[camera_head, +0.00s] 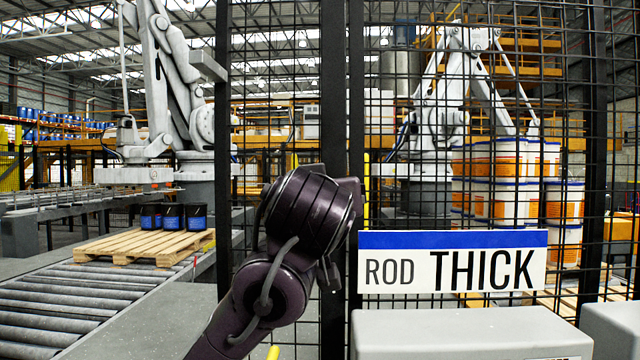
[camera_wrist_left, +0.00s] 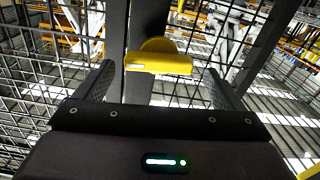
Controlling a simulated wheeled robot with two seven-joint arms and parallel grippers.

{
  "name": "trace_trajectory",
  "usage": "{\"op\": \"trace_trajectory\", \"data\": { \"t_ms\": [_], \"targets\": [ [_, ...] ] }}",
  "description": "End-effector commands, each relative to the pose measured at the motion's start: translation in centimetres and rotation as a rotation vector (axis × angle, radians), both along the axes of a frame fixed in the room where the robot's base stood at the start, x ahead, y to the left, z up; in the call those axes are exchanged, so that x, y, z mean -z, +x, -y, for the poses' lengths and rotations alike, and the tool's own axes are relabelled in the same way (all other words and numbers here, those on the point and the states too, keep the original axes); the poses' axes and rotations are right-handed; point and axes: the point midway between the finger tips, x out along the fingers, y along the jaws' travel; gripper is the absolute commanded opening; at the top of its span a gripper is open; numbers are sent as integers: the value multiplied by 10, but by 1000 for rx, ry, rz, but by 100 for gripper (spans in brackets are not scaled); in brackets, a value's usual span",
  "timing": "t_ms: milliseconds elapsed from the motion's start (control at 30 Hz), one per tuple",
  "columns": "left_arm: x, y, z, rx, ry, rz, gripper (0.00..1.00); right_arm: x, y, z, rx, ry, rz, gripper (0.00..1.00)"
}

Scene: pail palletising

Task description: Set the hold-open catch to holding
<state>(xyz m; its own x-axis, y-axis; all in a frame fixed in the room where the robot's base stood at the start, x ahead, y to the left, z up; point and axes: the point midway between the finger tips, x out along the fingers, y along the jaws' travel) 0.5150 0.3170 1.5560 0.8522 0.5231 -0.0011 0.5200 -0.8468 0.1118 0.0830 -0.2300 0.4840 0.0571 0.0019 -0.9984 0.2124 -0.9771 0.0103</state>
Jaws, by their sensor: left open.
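In the left wrist view a yellow catch (camera_wrist_left: 158,63), a flat bar with a rounded hub behind it, sits on a dark upright post (camera_wrist_left: 140,90). The bar lies nearly crosswise in that picture, with a pale mark on its left part. My left gripper (camera_wrist_left: 159,74) is open, its two fingers apart on either side of the post. The catch shows between the fingertips; I see no contact. In the head view my dark left wrist stands before the fence posts and hides the fingers and the catch. My right gripper is not in view.
A mesh fence (camera_head: 480,200) stands ahead, with a sign (camera_head: 452,262) reading ROD THICK. Grey boxes (camera_head: 470,330) stand at lower right. At left, a roller conveyor (camera_head: 65,305) carries a pallet (camera_head: 130,245) with dark pails (camera_head: 172,216). Robot arms stand behind.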

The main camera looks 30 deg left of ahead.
Motion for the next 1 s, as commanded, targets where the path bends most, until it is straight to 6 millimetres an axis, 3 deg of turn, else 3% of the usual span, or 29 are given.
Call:
{"op": "trace_trajectory", "data": {
  "t_ms": [300,433,767,1000],
  "targets": [
    [0,12,-8,0,-1,2,90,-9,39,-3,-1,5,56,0],
    [0,12,-8,0,-1,2,89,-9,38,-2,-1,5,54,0],
    [0,12,-7,1,-1,2,46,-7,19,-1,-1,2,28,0],
    [1,12,-6,2,92,-55,45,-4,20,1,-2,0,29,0]
  ]
}}
